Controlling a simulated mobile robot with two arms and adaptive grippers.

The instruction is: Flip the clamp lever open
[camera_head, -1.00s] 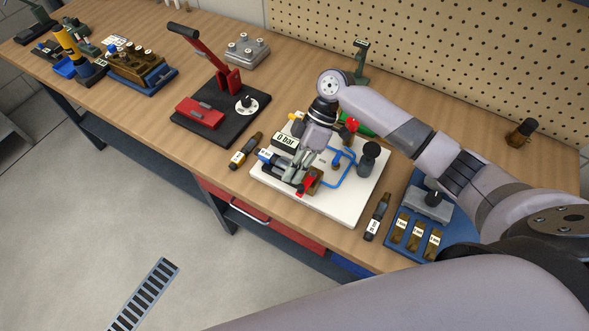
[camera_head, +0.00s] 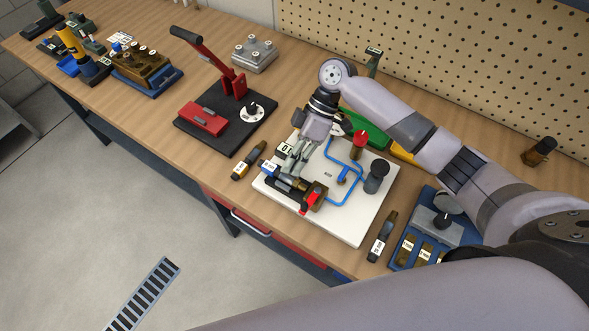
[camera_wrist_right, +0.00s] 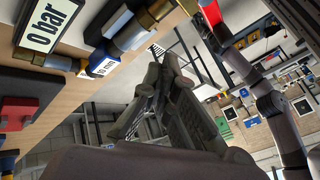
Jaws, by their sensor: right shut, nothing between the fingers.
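The red clamp lever (camera_head: 311,202) sits on a brown block (camera_head: 318,189) at the near edge of the white test board (camera_head: 345,222). A dark tube with a blue-and-white label (camera_head: 268,168) lies against that block. My right gripper (camera_head: 291,168) is shut and empty, pointing down over the tube, left of the lever and apart from it. Its fingers (camera_wrist_right: 155,100) show in the right wrist view, close together, with the labelled tube (camera_wrist_right: 105,65) to their left. Whether the lever stands open or closed is hard to tell. My left gripper is not in view.
On the board are a 0 bar display (camera_head: 286,149), blue tubing (camera_head: 345,190), a red knob (camera_head: 360,142) and a black knob (camera_head: 376,175). Loose tubes (camera_head: 248,158) (camera_head: 382,236) lie on either side. A red lever press (camera_head: 210,118) stands left.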

